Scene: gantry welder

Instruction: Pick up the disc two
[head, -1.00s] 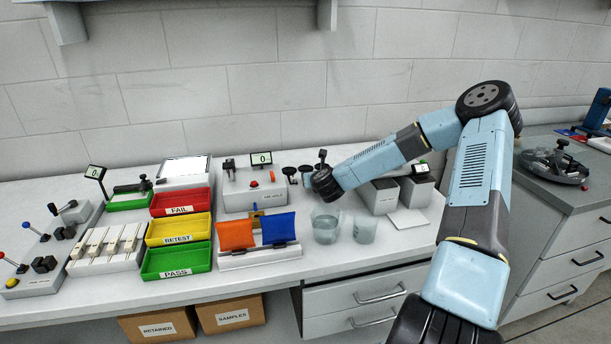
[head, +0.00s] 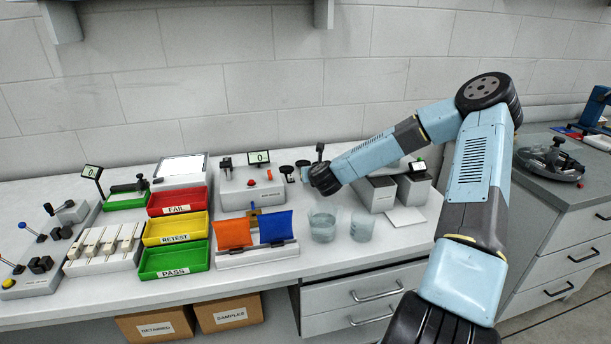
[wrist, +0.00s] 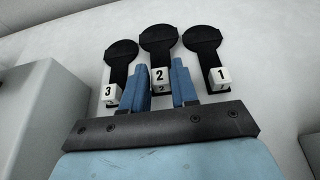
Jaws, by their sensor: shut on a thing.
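Three black round discs on flat stems, each with a white numbered block at its foot, show in the wrist view. Disc two (wrist: 158,38) is in the middle, disc three (wrist: 121,52) on the left and disc one (wrist: 202,41) on the right. My gripper (wrist: 165,86) has its two blue fingers on either side of disc two's stem and is shut on it. Disc two looks slightly larger than its neighbours; I cannot tell its clearance from the bench. In the head view my wrist hides part of the disc area.
A grey tester with a display (head: 252,192) stands left of the discs. Two glass beakers (head: 322,226) are in front of my wrist and grey boxes (head: 374,193) to its right. Red, yellow and green trays (head: 176,262) are further left. A wall runs behind the bench.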

